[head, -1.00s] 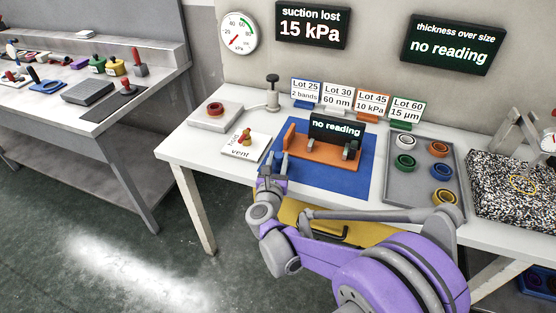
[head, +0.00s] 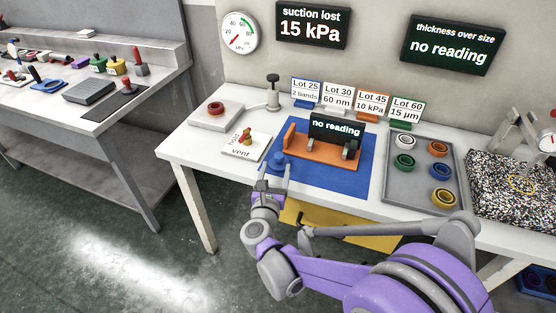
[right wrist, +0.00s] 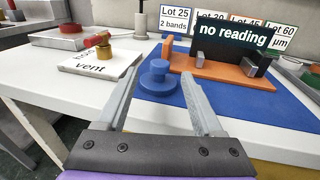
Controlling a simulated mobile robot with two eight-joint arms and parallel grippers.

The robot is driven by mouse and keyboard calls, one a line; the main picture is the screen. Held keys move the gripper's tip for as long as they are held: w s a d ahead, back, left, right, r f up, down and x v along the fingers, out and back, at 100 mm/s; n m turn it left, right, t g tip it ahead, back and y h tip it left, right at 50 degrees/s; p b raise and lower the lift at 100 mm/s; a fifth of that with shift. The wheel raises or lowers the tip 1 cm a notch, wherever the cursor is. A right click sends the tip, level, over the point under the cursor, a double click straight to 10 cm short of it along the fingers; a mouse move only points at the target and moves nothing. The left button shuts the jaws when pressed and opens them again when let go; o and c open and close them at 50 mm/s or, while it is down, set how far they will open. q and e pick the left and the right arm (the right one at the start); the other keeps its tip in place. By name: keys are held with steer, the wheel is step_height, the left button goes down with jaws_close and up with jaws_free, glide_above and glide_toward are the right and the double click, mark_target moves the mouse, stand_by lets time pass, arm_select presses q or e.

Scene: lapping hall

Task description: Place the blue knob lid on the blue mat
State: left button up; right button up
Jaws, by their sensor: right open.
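The blue knob lid (head: 278,160) sits upright on the left part of the blue mat (head: 340,184), left of the orange stand, and it also shows in the right wrist view (right wrist: 158,80). The blue mat (right wrist: 215,112) fills the middle of that view. My right gripper (head: 275,176) is open and empty at the mat's left front edge, just on the near side of the lid. In the right wrist view its two fingers (right wrist: 160,88) are spread, with the lid seen between their tips. I cannot tell if either finger touches it. My left gripper is not in view.
An orange stand (head: 312,150) with a "no reading" display stands on the mat. A white hold/vent plate (head: 238,150) with a small lever lies to the left. A grey tray (head: 415,196) with several coloured rings is to the right. The mat's front is clear.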

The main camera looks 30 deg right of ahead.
steer(key=s+a+r+n+y, duration=0.1)
steer(key=s+a+n+y, duration=0.3)
steer(key=n, duration=0.5)
steer(key=s+a+r+n+t+y, duration=0.1)
steer(key=a+n+y, duration=0.3)
steer(key=a+n, duration=0.4)
steer(key=s+a+r+n+y, duration=0.1)
steer(key=s+a+n+y, duration=0.3)
steer(key=n, duration=0.5)
steer(key=s+d+f+n+g, duration=0.2)
steer(key=s+f+n+g, duration=0.3)
steer(key=s+n, duration=0.3)
steer(key=s+d+f+n+g+h, duration=0.1)
steer(key=s+d+f+n+g, duration=0.2)
steer(key=s+f+n+g, duration=0.2)
steer(key=s+f+n, duration=0.2)
steer(key=s+n, duration=0.2)
steer(key=s, duration=0.1)
steer(key=shift+s+d+f+n, duration=0.25)
steer(key=shift+s+f+n, duration=0.05)
steer(key=shift+f, duration=0.05)
